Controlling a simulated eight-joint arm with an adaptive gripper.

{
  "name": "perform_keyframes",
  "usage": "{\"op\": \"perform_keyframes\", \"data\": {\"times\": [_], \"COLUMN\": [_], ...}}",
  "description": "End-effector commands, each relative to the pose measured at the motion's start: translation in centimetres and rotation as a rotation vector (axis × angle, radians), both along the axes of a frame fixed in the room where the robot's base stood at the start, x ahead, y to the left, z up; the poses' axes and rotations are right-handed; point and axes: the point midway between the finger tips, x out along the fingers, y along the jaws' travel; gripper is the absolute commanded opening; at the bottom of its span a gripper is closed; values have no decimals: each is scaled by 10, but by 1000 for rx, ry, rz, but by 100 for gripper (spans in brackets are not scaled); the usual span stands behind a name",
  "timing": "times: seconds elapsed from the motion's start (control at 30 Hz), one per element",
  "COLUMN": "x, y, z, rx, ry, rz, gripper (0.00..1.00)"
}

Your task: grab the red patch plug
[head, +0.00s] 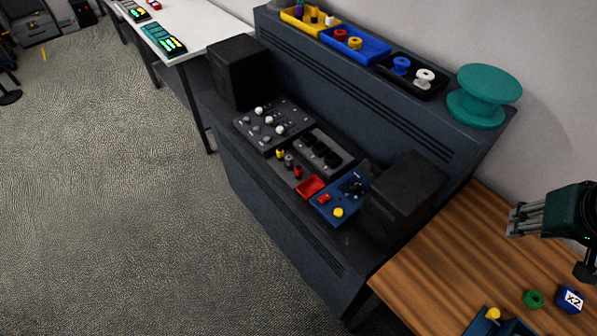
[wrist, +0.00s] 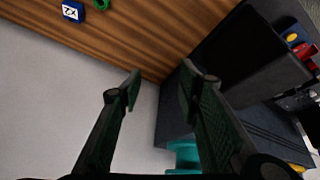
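A small red plug (head: 298,172) stands in a short row beside a grey one (head: 289,161) and a yellow one (head: 280,153) on the dark console; it looks like the red patch plug, but it is small in view. A red tray (head: 311,187) sits just in front of it. My gripper (wrist: 160,85) is open and empty in the wrist view. In the head view it (head: 515,218) is at the right edge, over the wooden table and well apart from the plug.
A blue panel (head: 328,209) with a yellow knob is next to the red tray. Black blocks (head: 406,196) flank the console's work area. Coloured trays and a teal spool (head: 482,96) stand on the upper shelf. The wooden table (head: 440,270) holds a green ring (head: 533,299) and a blue cube (head: 569,299).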

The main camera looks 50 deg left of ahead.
Motion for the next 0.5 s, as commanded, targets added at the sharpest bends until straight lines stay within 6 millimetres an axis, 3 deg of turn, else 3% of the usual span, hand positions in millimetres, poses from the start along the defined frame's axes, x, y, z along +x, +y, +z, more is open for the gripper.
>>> {"op": "perform_keyframes", "data": {"times": [0.5], "x": [32], "y": [122], "z": [-1], "rx": [-78], "ry": [73], "rz": [279], "gripper": [34]}}
